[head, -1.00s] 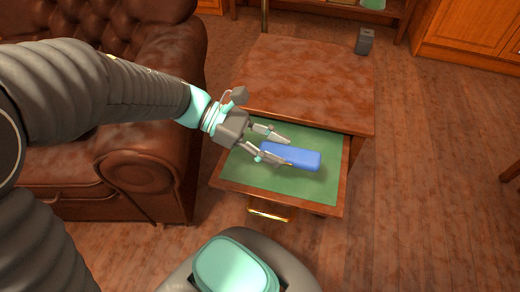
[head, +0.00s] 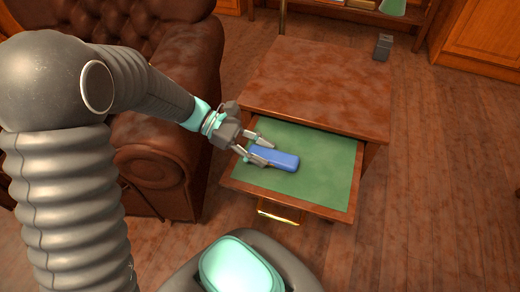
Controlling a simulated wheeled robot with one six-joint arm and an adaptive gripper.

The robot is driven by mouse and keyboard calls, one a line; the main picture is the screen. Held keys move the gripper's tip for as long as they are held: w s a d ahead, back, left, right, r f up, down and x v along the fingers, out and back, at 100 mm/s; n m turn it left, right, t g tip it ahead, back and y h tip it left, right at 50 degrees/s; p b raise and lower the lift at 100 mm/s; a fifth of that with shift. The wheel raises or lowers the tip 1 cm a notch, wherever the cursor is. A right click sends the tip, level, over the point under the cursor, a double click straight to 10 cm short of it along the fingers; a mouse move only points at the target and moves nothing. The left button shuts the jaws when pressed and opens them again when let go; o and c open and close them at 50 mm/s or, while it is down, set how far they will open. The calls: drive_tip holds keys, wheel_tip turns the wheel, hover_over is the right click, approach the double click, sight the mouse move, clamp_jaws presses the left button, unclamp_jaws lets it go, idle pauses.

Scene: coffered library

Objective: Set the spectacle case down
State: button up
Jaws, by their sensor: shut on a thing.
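The spectacle case (head: 283,160) is a blue, rounded oblong. It is over the green-lined open drawer (head: 325,180) of a wooden side table, toward the drawer's left part. My gripper (head: 262,152) is shut on the left end of the case, with a finger on either side. The right end of the case is free. I cannot tell whether the case touches the drawer lining or is held just above it.
A brown leather armchair (head: 170,130) stands close on the left. The right part of the drawer is clear.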

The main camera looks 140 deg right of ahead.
drive_tip(key=shift+f, duration=0.15)
drive_tip(key=o, duration=1.1)
drive_tip(key=shift+o, duration=0.2)
drive_tip(key=shift+r, duration=0.2)
drive_tip(key=v, duration=1.2)
drive_tip(key=shift+w+d, duration=0.1)
